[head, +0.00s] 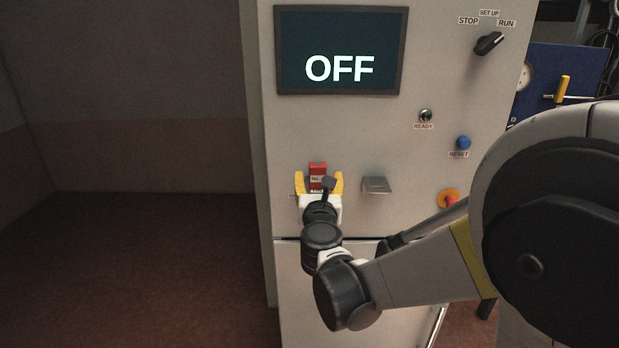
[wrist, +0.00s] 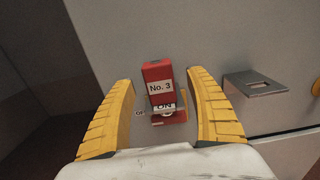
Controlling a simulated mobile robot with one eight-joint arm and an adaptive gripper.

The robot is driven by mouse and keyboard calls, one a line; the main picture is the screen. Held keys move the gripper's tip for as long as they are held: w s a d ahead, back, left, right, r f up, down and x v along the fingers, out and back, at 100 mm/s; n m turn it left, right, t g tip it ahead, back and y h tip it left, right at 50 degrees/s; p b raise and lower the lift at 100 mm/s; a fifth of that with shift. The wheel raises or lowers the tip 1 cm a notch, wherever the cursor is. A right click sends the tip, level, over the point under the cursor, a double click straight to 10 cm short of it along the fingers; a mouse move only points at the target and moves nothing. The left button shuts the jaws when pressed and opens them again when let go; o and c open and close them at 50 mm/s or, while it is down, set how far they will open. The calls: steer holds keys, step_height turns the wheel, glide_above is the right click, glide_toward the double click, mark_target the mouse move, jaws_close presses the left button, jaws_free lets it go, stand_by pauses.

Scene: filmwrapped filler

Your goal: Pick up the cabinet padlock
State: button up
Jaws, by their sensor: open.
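The padlock is a red block with a white "No. 3" label (wrist: 158,74). It sits on the front of the grey cabinet, above a small plate marked "ON"; how it is fastened there is hidden. In the head view the red padlock (head: 317,170) shows between the yellow fingers. My gripper (head: 319,184) is open in front of the cabinet. In the wrist view its two yellow fingers (wrist: 163,98) stand left and right of the padlock, with a visible gap on each side.
A grey metal bracket (head: 376,185) sticks out right of the padlock. The cabinet also carries a screen reading "OFF" (head: 340,50), a rotary switch (head: 489,43), a blue reset button (head: 463,143) and a red stop button (head: 449,200). The floor at left is clear.

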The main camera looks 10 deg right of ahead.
mark_target(318, 176)
steer(key=x, duration=0.3)
steer(key=shift+w+f, duration=0.15)
steer(key=shift+w, duration=0.15)
steer(key=shift+s, duration=0.1)
jaws_close()
